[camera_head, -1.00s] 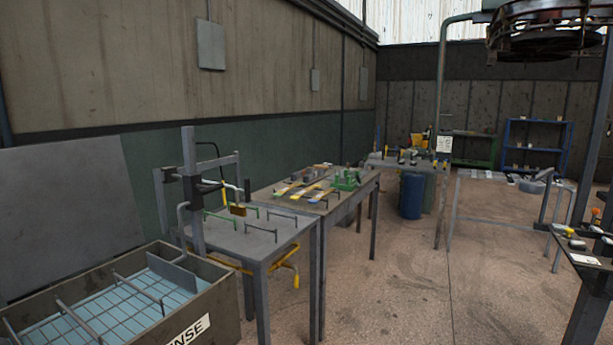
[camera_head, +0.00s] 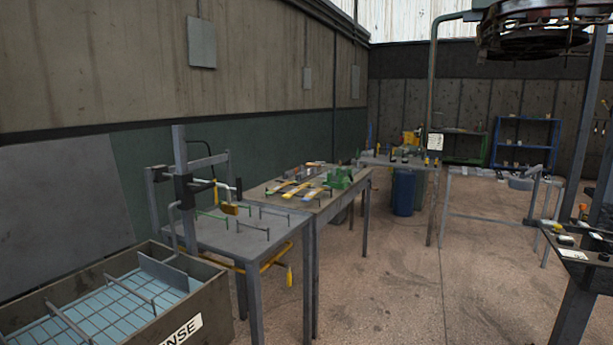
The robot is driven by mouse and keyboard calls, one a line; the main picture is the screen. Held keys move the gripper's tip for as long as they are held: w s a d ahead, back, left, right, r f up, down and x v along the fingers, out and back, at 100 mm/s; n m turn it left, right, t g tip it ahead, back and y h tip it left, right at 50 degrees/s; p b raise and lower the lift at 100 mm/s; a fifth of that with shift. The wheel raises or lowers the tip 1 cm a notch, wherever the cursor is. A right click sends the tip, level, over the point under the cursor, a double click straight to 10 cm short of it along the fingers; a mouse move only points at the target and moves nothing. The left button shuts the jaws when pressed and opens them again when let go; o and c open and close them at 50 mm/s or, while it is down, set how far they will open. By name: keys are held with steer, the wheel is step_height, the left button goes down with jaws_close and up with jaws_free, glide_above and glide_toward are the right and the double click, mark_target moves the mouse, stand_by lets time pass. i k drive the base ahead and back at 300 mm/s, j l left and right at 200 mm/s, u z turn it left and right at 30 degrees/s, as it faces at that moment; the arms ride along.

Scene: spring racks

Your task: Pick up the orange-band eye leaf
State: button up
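Several flat leaves with coloured bands lie side by side on a brown-topped work table (camera_head: 330,207) in the middle distance. Yellow or orange and blue bands show on the leaves (camera_head: 298,189). They are too small and far off to tell which one is the orange-band eye leaf. A green vise-like tool (camera_head: 340,178) stands at the right of the leaves. My gripper is not in view, so whether it is open or shut does not show.
A grey table (camera_head: 235,243) with a post fixture (camera_head: 181,175) and low rods stands before the leaf table. An open rinse tank (camera_head: 215,296) is at the lower left. A blue barrel (camera_head: 403,192) stands beyond. The floor (camera_head: 385,290) right of the tables is clear.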

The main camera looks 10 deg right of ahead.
mark_target(285, 175)
steer(key=i+z, duration=0.2)
steer(key=z, duration=0.15)
steer(key=i+l+z, duration=0.1)
steer(key=i+z, duration=0.15)
steer(key=i, duration=6.4)
steer(key=i+u, duration=0.3)
steer(key=i, duration=0.4)
steer(key=u, duration=0.4)
steer(key=i+l+u, duration=0.1)
steer(key=u, duration=0.3)
steer(key=i+l+u, duration=0.1)
steer(key=u, duration=0.3)
